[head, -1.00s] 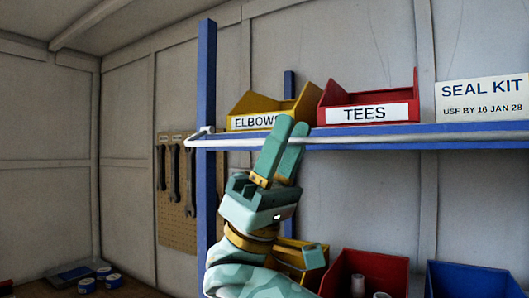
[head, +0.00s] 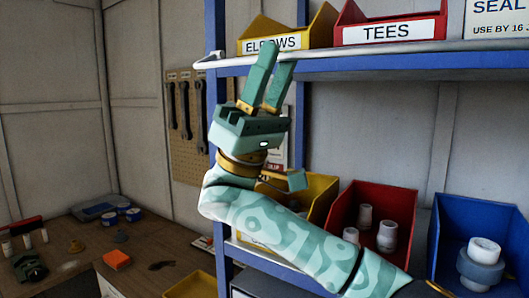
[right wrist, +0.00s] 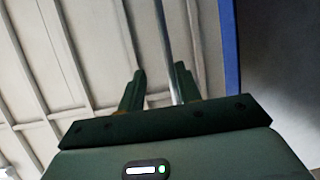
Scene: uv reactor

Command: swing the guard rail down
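The guard rail (head: 410,48), a thin pale bar, runs level along the front edge of the upper blue shelf, with a bent end (head: 208,56) at the left post. My right gripper (head: 277,58) points up at the rail's left part, below the ELBOWS bin. Its fingers are apart. In the right wrist view the rail (right wrist: 164,40) runs between the two fingers of the gripper (right wrist: 158,82), nearer the right one, with a gap to the left one. I cannot tell whether it touches. My left gripper is not in view.
A yellow ELBOWS bin (head: 318,28) and a red TEES bin (head: 390,12) stand on the upper shelf. Below are a red bin (head: 400,205) with white fittings and a blue bin (head: 450,215). A workbench (head: 150,245) with small items is at left.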

